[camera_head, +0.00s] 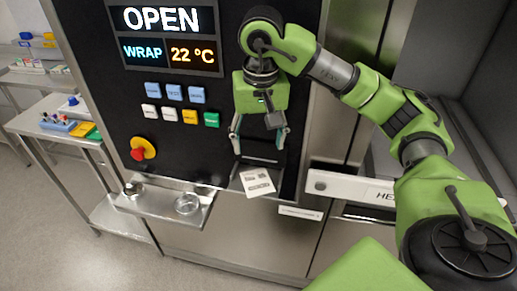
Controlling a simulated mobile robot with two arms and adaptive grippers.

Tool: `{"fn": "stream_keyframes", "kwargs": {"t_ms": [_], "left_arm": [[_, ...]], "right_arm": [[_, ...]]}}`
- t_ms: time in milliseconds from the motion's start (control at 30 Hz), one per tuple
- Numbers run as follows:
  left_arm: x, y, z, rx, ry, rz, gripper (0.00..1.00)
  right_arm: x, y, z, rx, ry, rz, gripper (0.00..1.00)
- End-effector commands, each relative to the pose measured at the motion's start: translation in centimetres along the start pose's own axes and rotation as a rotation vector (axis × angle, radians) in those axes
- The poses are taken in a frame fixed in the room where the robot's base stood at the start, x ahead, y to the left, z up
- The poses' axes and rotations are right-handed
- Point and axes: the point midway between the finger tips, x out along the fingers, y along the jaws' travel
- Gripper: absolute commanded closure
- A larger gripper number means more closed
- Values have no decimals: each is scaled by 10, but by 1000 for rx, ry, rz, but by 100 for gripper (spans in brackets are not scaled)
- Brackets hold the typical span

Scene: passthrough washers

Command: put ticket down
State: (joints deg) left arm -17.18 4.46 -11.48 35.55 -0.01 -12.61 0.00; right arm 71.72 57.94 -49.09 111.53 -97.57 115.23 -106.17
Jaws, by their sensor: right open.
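A white printed ticket (257,182) lies on the small ledge at the bottom of the black control panel, below a slot. My right gripper (260,145) is open, its two fingers pointing down just above the ticket and apart from it. Nothing shows between the fingers. My right arm reaches in from the right side. My left gripper is not in view.
The control panel (118,112) has a lit display reading OPEN, several coloured buttons and a red emergency knob (139,153). A metal shelf (160,203) with a round dish juts out below. Steel side tables (52,132) with small items stand at the left.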

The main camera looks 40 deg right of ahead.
Motion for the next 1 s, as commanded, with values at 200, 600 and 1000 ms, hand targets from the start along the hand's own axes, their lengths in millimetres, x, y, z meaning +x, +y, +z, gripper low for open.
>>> {"fn": "stream_keyframes", "kwargs": {"t_ms": [200,600,1000], "left_arm": [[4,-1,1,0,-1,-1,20],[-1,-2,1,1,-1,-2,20],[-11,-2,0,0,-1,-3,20]], "right_arm": [[23,-1,2,-2,-6,0,40],[88,0,2,0,-7,2,40],[135,0,1,-1,-2,-1,40]]}}
